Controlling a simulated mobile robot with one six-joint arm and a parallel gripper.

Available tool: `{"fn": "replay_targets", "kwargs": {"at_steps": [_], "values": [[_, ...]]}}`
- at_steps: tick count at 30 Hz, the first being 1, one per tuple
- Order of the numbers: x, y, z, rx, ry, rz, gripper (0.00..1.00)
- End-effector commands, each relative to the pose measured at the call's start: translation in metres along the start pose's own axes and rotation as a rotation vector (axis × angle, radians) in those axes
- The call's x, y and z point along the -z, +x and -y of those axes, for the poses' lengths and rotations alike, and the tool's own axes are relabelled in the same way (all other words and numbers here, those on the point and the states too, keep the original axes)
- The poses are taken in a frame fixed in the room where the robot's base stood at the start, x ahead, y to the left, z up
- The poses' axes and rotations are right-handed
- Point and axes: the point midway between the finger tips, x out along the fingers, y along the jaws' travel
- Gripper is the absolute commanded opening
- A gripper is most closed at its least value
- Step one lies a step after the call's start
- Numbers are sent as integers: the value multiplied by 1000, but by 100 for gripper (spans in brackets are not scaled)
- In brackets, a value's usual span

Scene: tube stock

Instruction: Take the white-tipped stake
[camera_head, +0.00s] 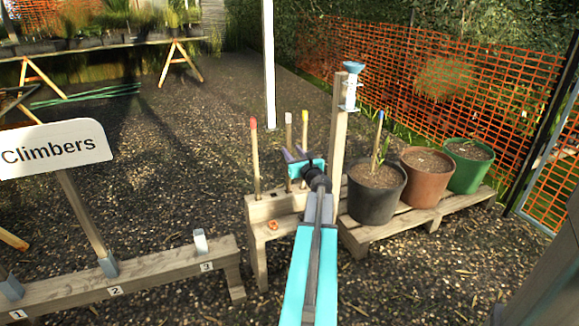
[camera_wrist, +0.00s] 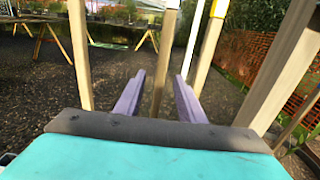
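The white-tipped stake (camera_head: 289,134) stands upright between the red-tipped stake (camera_head: 255,165) and the yellow-tipped stake (camera_head: 305,128). My gripper (camera_head: 293,153) is at its mid-height and hides part of its shaft. In the wrist view the purple fingers (camera_wrist: 160,76) are open. The white-tipped stake (camera_wrist: 164,55) appears in the gap between them, with clear space on both sides. I cannot tell how deep it sits between the fingers. The yellow-tipped stake (camera_wrist: 207,48) stands just right of the gap.
A thick wooden post (camera_head: 338,140) with a blue funnel-like top stands right of the stakes. A blue-tipped stake (camera_head: 377,140) rises from a black pot (camera_head: 375,200) on a low bench. A "Climbers" sign (camera_head: 60,148) and numbered rail (camera_head: 140,275) are at left.

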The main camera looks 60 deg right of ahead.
Motion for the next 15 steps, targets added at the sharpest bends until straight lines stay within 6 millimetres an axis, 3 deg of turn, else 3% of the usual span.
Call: {"fn": "replay_targets", "kwargs": {"at_steps": [5,15], "values": [[0,5,0,-1,0,0,36],[0,34,3,-1,0,0,36]]}}
